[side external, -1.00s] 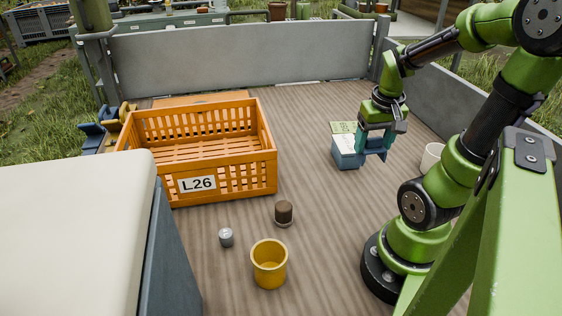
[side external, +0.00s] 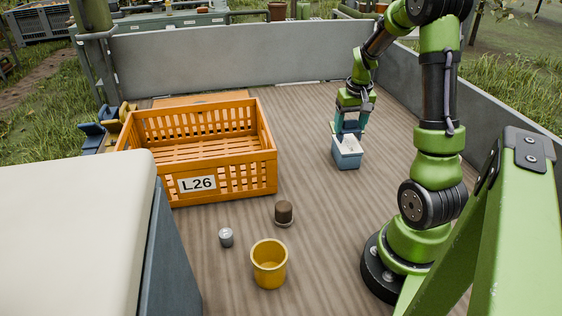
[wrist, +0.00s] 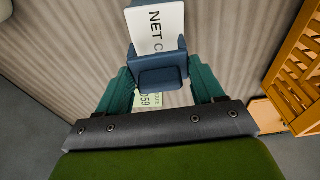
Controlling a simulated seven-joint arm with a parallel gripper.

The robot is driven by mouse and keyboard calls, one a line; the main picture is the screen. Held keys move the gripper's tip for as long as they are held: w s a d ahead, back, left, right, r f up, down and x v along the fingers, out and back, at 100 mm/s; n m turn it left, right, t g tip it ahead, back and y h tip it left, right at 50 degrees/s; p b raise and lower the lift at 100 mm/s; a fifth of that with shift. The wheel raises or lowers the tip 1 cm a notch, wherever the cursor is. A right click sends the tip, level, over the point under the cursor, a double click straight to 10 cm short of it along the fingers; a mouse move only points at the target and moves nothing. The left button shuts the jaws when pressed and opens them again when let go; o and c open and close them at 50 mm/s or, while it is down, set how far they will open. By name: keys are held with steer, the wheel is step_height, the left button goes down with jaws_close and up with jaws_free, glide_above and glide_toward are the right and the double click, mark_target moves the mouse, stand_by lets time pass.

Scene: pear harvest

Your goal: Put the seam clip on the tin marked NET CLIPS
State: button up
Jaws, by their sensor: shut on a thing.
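The tin marked NET CLIPS is a small blue-grey box (side external: 348,161) with a white top on the deck, right of the orange crate. In the wrist view its white label (wrist: 155,22) shows "NET C", and the rest is covered. The dark blue seam clip (wrist: 163,76) is between the teal fingers of my gripper (side external: 349,128). My gripper is shut on it, pointing down directly over the tin. In the side view the fingers largely hide the clip. I cannot tell whether the clip touches the tin's top.
The orange crate L26 (side external: 226,180) stands to the left. A brown-topped jar (side external: 284,212), a small grey metal piece (side external: 226,237) and a yellow cup (side external: 269,263) stand in front. A pale green card (wrist: 148,101) with "59" lies beside the tin. Deck around the tin is mostly clear.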

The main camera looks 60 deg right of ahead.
mark_target(352, 131)
steer(key=shift+f, duration=0.45)
steer(key=shift+f, duration=0.1)
steer(key=o, duration=1)
step_height(352, 131, up, 12)
steer(key=s+a+f, duration=0.1)
steer(key=w+a+r+n+t+y, duration=0.1)
steer(key=w+a+r+t, duration=0.1)
steer(key=a, duration=0.8)
steer(key=w+a+r+n+t, duration=0.1)
steer(key=a+r+n+t, duration=0.15)
steer(key=a, duration=0.65)
steer(key=s+a, duration=0.1)
steer(key=a, duration=0.3)
steer(key=s+a+n+t+y, duration=0.1)
steer(key=s+a, duration=0.1)
steer(key=a, duration=0.3)
steer(key=s+a+y, duration=0.1)
steer(key=a, duration=0.3)
steer(key=shift+s+a+f+n+t, duration=0.15)
steer(key=shift+a+f+n+t, duration=0.05)
steer(key=shift+f+n+t, duration=0.05)
